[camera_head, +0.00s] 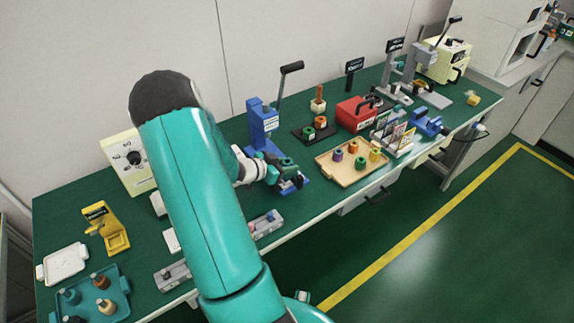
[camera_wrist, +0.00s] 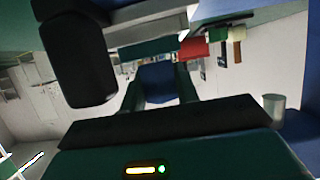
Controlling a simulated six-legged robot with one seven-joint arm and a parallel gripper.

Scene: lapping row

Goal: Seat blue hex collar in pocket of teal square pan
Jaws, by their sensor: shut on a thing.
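My gripper (camera_head: 286,178) is at the front of the blue lever press, low over the bench. It also shows in the wrist view (camera_wrist: 160,90), where its two fingers are shut on a blue piece, the blue hex collar (camera_wrist: 158,84). In the head view the collar is hard to make out among the gripper and the blue press base. The teal square pan (camera_head: 124,284) lies at the bench's near left corner, far from my gripper. Several knobbed pieces stand in it; which pocket is empty cannot be told.
The blue press (camera_head: 262,126) stands right behind my gripper. A wooden tray (camera_head: 332,172) with coloured collars is to its right. Grey fixture rails (camera_head: 262,226) lie in front. A yellow stand (camera_head: 106,230) and white tray (camera_head: 66,264) are near the pan.

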